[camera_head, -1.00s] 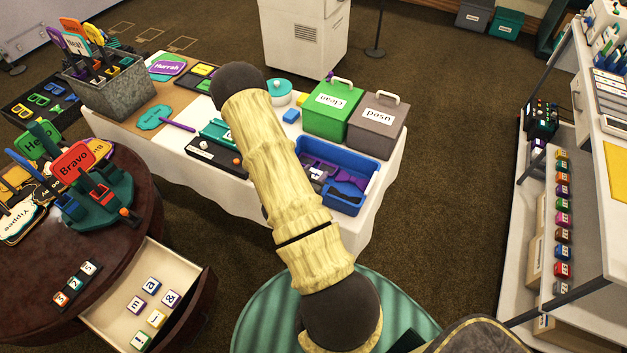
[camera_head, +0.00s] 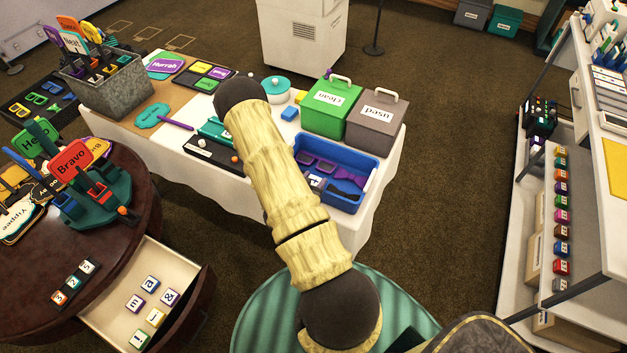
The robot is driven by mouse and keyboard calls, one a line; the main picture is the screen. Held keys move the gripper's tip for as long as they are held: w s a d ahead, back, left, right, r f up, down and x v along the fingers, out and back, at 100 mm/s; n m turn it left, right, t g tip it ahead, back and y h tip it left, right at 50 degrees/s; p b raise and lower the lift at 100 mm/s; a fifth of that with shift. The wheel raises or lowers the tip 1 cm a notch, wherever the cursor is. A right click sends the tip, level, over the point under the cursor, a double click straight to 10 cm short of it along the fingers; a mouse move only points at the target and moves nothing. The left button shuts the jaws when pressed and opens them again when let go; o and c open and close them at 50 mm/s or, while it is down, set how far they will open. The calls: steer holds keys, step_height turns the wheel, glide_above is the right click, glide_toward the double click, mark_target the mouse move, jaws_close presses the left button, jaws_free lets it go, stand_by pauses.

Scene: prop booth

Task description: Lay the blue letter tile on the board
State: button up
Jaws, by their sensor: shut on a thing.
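My arm crosses the middle of the view, and my gripper is not seen; the arm or the frame edge hides it. I cannot make out what it holds. A blue-edged letter tile (camera_head: 150,283) lies in the open drawer (camera_head: 101,318) of the round dark table, among several other letter tiles. A flat black board (camera_head: 222,155) with small balls on it lies on the white-clothed table, partly behind my arm. Whether it is the board of the task I cannot tell.
A blue bin (camera_head: 372,183) with purple glasses stands at the white table's right end, beside green (camera_head: 328,112) and grey (camera_head: 372,130) boxes. A stand with signs (camera_head: 95,205) is on the round table. Shelves line the right side; the carpet between is clear.

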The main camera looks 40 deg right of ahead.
steer(key=shift+f, duration=0.15)
steer(key=o, duration=1)
steer(key=shift+r+p, duration=0.55)
steer(key=shift+r, duration=0.05)
steer(key=shift+a+r, duration=0.2)
steer(key=b+v, duration=0.2)
steer(key=v, duration=0.9)
steer(key=shift+s+a, duration=0.15)
steer(key=shift+a, duration=0.1)
